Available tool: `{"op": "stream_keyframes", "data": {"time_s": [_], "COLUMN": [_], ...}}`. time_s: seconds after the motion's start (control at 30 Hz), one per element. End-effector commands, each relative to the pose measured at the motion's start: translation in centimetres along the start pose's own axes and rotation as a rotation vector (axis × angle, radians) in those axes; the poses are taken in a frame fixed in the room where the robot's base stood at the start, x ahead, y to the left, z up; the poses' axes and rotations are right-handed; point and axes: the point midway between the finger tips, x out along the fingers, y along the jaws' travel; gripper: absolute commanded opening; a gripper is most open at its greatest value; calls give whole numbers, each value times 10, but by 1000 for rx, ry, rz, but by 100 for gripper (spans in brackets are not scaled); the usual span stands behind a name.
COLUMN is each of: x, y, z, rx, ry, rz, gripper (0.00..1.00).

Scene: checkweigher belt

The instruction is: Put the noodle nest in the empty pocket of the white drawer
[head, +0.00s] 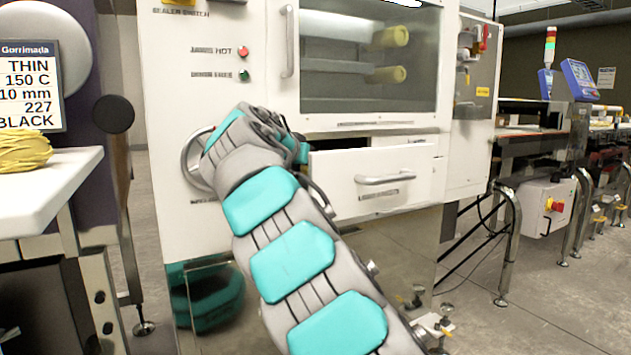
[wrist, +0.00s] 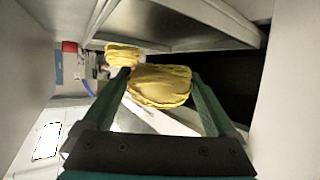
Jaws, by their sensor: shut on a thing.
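My gripper (wrist: 160,82) has green fingers and is shut on a yellow noodle nest (wrist: 160,88), one finger on each side. In the head view my arm reaches to the machine front at the left end of the white drawer (head: 345,188); the gripper and held nest are hidden there. The drawer is pulled out, with a bar handle on its front; its inside and pockets cannot be seen. A second yellow nest (wrist: 122,54) shows beyond the left finger in the wrist view. I cannot tell what it rests on.
Another noodle nest (head: 22,150) lies on a white table (head: 45,185) at the left. The white machine (head: 215,60) stands above and around the drawer, with a windowed door (head: 365,70). In the wrist view, pale panels stand close on the left and above.

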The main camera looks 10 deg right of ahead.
Motion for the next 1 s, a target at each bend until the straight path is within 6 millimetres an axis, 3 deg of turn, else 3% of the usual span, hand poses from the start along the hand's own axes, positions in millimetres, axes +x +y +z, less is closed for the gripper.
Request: {"op": "stream_keyframes", "data": {"time_s": [0.37, 0.83, 0.87, 0.9, 1.0], "x": [15, 22, 21, 21, 21], "y": [0, -1, -1, -1, -1], "z": [26, 32, 31, 30, 30], "rx": [-1, -1, -1, -1, -1], "ry": [2, 1, 1, 1, 1], "rz": [1, -1, -1, -1, -1], "gripper": [31, 31, 94, 99, 100]}}
